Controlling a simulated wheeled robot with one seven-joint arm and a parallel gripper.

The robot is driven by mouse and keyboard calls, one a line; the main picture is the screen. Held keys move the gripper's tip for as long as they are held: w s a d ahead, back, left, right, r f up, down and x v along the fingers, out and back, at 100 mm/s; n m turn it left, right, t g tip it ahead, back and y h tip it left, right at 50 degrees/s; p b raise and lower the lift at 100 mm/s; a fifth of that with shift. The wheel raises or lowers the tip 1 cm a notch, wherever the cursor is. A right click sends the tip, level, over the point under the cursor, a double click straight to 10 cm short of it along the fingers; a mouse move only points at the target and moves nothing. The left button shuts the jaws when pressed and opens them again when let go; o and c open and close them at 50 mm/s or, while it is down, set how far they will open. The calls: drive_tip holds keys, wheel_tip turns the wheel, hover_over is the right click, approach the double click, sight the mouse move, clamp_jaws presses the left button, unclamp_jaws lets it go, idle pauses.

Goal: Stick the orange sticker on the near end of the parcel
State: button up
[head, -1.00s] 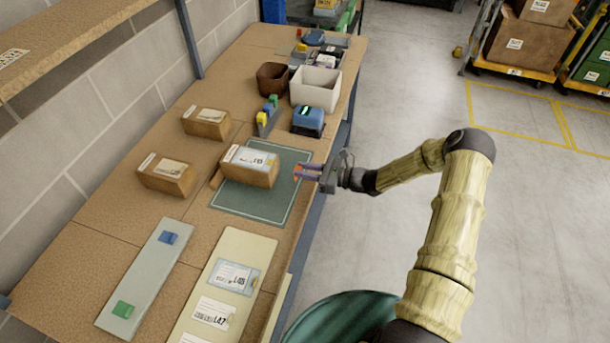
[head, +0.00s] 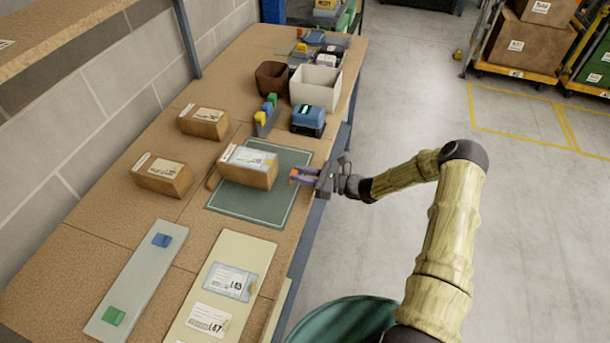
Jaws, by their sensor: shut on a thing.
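The parcel (head: 247,175) is a brown box with a white label on top, lying on the green mat (head: 250,208). My gripper (head: 296,176) is just to the right of the parcel, above the mat's right edge, with its fingers pointing at the parcel. It is shut on the orange sticker (head: 294,172), a small orange patch between the fingertips. A small gap shows between the fingertips and the parcel's right end. The sticker is mostly hidden by the fingers.
Two other brown boxes, (head: 204,123) and (head: 162,175), lie to the left. A blue device (head: 308,119) and a white bin (head: 316,88) stand behind the mat. A pale board with labels (head: 218,265) lies in front. Open floor is on the right.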

sight(292, 172)
drive_tip(key=shift+x, duration=2.5)
drive_tip(key=shift+w+a+r+b, duration=0.1)
drive_tip(key=shift+w+a+b, duration=0.05)
drive_tip(key=shift+a+b, duration=0.25)
idle(1.1)
drive_tip(key=o, duration=1.1)
drive_tip(key=shift+p+v, duration=0.5)
drive_tip(key=shift+v, duration=3)
